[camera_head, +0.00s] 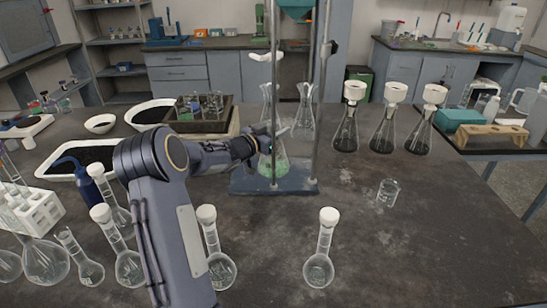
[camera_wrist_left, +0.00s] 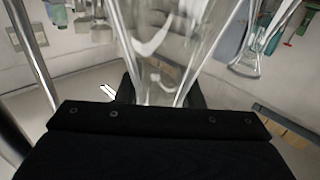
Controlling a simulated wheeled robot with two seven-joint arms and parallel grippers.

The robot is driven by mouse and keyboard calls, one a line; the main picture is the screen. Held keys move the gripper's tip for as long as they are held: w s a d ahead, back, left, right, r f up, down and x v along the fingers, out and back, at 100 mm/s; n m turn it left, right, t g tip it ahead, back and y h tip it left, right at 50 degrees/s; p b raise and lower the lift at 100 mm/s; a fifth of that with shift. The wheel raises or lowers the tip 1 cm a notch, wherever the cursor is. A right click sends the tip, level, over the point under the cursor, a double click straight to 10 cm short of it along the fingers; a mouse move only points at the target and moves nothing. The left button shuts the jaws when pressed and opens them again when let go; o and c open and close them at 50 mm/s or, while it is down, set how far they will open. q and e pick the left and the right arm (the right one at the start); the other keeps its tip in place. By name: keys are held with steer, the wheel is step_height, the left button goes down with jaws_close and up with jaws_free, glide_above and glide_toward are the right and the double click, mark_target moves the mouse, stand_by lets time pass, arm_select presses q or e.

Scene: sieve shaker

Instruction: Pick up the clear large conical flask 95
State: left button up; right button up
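A conical flask (camera_head: 273,165) with pale green liquid in its bottom stands over the blue stand base. Two clear conical flasks, one at left (camera_head: 266,103) and one at right (camera_head: 304,112), stand behind the stand rods. No label number is legible. My left gripper (camera_head: 272,136) is at the stand, by the upper part of the green-tinted flask, partly hidden by a rod and my arm. In the left wrist view, clear tapering glass (camera_wrist_left: 168,60) lies between the two dark fingers of my left gripper (camera_wrist_left: 162,95); whether they press on it is unclear. My right gripper is out of view.
The blue stand base (camera_head: 240,187) carries tall metal rods close to my gripper. Three white-topped conical flasks (camera_head: 383,132) stand at right, with a beaker (camera_head: 388,193) nearer. White-stoppered volumetric flasks (camera_head: 319,263) stand in front. The right front bench is clear.

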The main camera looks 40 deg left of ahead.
arm_select(q)
jaws_close()
steer(key=shift+r, duration=0.1)
